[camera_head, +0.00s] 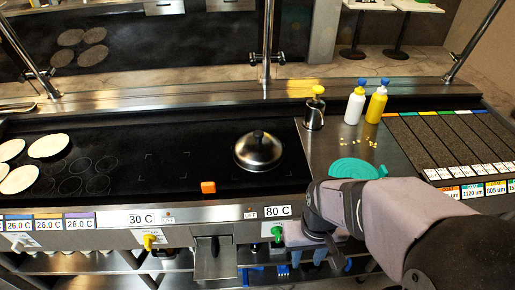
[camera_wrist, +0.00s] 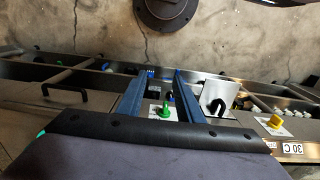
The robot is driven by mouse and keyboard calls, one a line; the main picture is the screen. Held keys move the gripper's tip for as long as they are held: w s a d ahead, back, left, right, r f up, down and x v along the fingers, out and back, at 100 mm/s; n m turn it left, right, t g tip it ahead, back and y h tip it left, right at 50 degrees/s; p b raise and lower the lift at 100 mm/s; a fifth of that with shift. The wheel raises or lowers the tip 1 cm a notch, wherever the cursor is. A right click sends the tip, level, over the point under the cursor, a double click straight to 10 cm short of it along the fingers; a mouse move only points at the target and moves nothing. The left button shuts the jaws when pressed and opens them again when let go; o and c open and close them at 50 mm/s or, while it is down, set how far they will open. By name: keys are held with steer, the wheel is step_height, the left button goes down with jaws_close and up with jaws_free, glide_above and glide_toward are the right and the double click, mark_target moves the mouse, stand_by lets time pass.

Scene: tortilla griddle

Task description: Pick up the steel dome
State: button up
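The steel dome (camera_head: 258,150), a shiny round cover with a dark knob on top, sits upright on the right part of the black griddle (camera_head: 200,160) in the head view. It is not in the wrist view. My gripper (camera_head: 307,258) is low at the front of the counter, right of the dome and below it in the picture, well apart from it. In the wrist view my gripper (camera_wrist: 162,76) shows two blue fingers spread apart with nothing held between them. The green knob (camera_wrist: 165,111) on the front panel shows behind that gap.
Tortillas (camera_head: 48,146) lie at the griddle's left. An orange block (camera_head: 208,187) stands at its front edge. The griddle's middle is clear.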

steer(key=o, duration=0.3)
